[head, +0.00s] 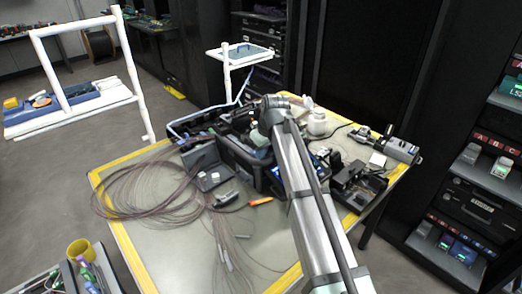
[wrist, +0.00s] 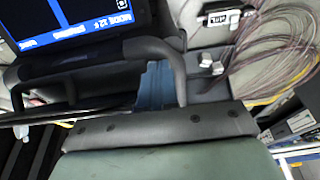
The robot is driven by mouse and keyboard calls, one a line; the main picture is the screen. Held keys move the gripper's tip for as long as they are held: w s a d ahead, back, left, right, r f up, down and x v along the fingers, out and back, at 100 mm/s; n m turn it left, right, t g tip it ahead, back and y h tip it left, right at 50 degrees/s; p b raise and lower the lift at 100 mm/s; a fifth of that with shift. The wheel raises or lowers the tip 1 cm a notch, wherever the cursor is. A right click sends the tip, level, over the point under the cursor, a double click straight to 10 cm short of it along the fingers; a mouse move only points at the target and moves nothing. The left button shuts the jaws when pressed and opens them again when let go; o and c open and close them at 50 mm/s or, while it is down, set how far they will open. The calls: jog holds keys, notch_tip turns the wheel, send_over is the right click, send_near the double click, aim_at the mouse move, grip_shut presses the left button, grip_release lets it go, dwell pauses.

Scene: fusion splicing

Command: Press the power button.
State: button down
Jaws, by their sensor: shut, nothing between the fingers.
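The splicer (head: 240,160) is a dark boxy machine on the table in the head view, partly hidden behind my arm. In the wrist view its lit blue screen (wrist: 75,22) fills the upper left, with a thick dark handle (wrist: 100,60) in front of it. My gripper (head: 262,152) is over the splicer, partly covered by my own arm. In the wrist view the bluish fingers of my gripper (wrist: 155,85) appear shut and empty by the handle. I cannot tell whether they touch the machine. I cannot make out the power button in either view.
Loose coils of thin reddish fibre (head: 150,190) spread over the left of the yellow-edged table (head: 180,255). An orange-handled tool (head: 260,202) lies in front of the splicer. A white bottle (head: 317,122) and dark equipment (head: 358,185) stand to the right. The table's front is mostly clear.

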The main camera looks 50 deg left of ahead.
jog(key=shift+s+d+f, duration=0.1)
jog(key=shift+d+f, duration=0.1)
jog(key=shift+f, duration=0.4)
jog(key=shift+r, duration=0.45)
notch_tip(320, 180, up, 4)
jog(key=shift+a+r, duration=0.15)
jog(key=shift+r, duration=0.05)
jog(key=v, duration=1)
jog(key=shift+f, duration=0.1)
